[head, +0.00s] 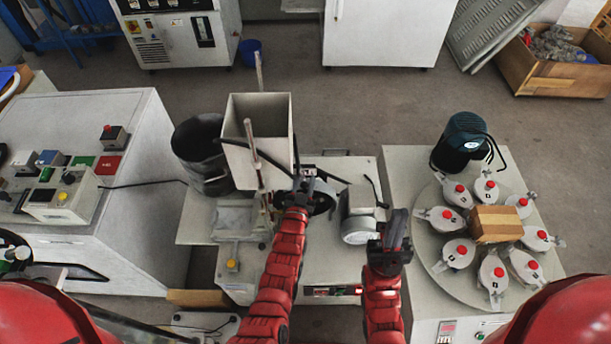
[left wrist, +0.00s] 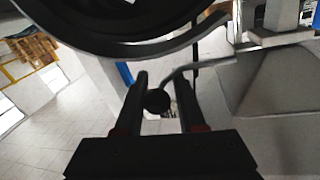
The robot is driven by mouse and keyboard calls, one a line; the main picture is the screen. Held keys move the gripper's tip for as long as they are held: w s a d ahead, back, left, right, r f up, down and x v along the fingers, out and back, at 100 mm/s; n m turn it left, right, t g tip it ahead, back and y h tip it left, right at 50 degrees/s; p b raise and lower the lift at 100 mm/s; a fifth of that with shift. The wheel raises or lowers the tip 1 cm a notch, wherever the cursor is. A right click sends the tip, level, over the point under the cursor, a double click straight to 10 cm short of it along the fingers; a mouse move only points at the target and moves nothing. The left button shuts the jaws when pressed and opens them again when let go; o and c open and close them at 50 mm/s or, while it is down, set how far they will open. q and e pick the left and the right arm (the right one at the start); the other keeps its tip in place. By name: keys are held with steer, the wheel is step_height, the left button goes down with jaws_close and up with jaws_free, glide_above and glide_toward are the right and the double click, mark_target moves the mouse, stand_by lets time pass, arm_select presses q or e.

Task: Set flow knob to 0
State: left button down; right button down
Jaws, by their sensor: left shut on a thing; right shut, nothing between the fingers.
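My left gripper (head: 302,188) is at the middle machine (head: 325,250), just right of its square hopper (head: 257,135) and beside a dark wheel (head: 322,197). In the left wrist view, my left gripper (left wrist: 160,88) has its fingers on either side of a small dark round knob (left wrist: 157,102) and is shut on it. I cannot read any mark or scale on this knob, so its setting cannot be told. My right gripper (head: 394,232) is shut and empty, right of a round grey-faced part (head: 357,230).
A black bucket (head: 203,155) stands left of the hopper. A thin upright rod (head: 254,155) rises in front of the hopper. At right is a round table (head: 455,285) with several lidded pots and a brown block (head: 496,224). A control cabinet (head: 100,240) stands at left.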

arm_select(q)
steer(key=shift+s+d+f, duration=0.1)
steer(key=shift+f, duration=0.15)
steer(key=shift+a+f, duration=0.1)
steer(key=shift+a, duration=0.7)
steer(key=c, duration=0.7)
jaws_free()
steer(key=shift+o, duration=0.4)
steer(key=shift+a, duration=0.1)
steer(key=s+a+b, duration=0.2)
steer(key=s+a, duration=0.1)
steer(key=s, duration=1.4)
steer(key=shift+a+b, duration=0.2)
steer(key=shift+b, duration=0.2)
steer(key=shift+r, duration=0.2)
